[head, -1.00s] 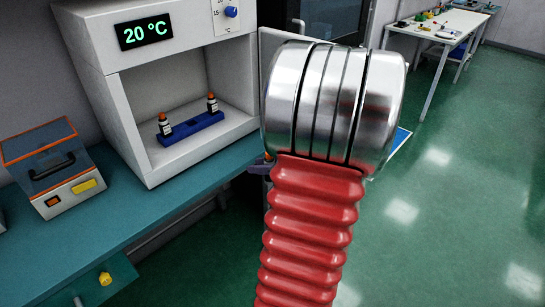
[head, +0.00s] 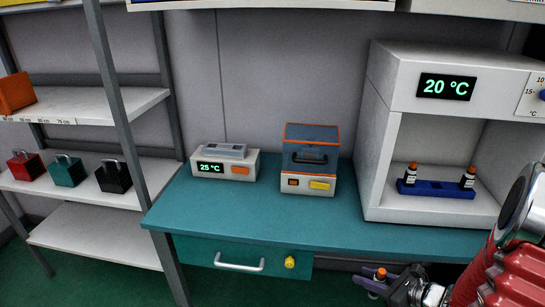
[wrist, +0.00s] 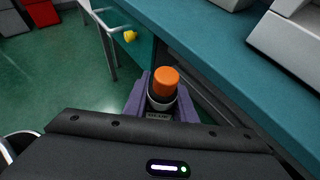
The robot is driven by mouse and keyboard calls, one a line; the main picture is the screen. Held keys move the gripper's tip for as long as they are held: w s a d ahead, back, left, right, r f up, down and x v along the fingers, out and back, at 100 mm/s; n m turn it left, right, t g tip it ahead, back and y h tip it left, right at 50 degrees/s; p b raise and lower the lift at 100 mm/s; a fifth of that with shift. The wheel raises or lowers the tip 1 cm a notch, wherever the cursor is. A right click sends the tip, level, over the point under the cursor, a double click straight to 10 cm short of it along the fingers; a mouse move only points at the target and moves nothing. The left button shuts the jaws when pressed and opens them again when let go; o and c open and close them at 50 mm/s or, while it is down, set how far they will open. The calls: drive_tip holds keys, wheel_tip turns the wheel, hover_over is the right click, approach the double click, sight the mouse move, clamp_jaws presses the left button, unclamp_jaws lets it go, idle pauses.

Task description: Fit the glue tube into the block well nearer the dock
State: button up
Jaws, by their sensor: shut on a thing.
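My gripper (head: 371,285) is at the lower right of the head view, below and in front of the bench edge. Its purple jaws are shut on a glue tube with an orange cap (head: 380,272). In the wrist view the tube (wrist: 165,84) stands between the jaws (wrist: 160,102), cap towards the camera, its lower part hidden. A small white unit reading 25 °C (head: 210,169) stands on the bench with a grey block (head: 225,151) on top; I cannot make out wells in it. I cannot tell which thing is the dock.
A white cabinet reading 20 °C (head: 385,120) holds a blue rack (head: 436,192) with two orange-capped bottles. A grey-orange box (head: 309,160) stands on the teal bench (head: 240,215). Shelves with padlock-shaped items (head: 68,171) are at left. The bench front is clear.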

drive_tip(key=w+a+f+n+g+y, duration=0.1)
drive_tip(key=w+a+f+n, duration=0.1)
drive_tip(key=a, duration=0.5)
drive_tip(key=w+a+f+n+g+y, duration=0.1)
drive_tip(key=w+a+f+n+g, duration=0.1)
drive_tip(key=a+f, duration=0.4)
drive_tip(key=shift+w+a+y, duration=0.4)
drive_tip(key=shift+w+a, duration=0.5)
drive_tip(key=shift+a, duration=0.3)
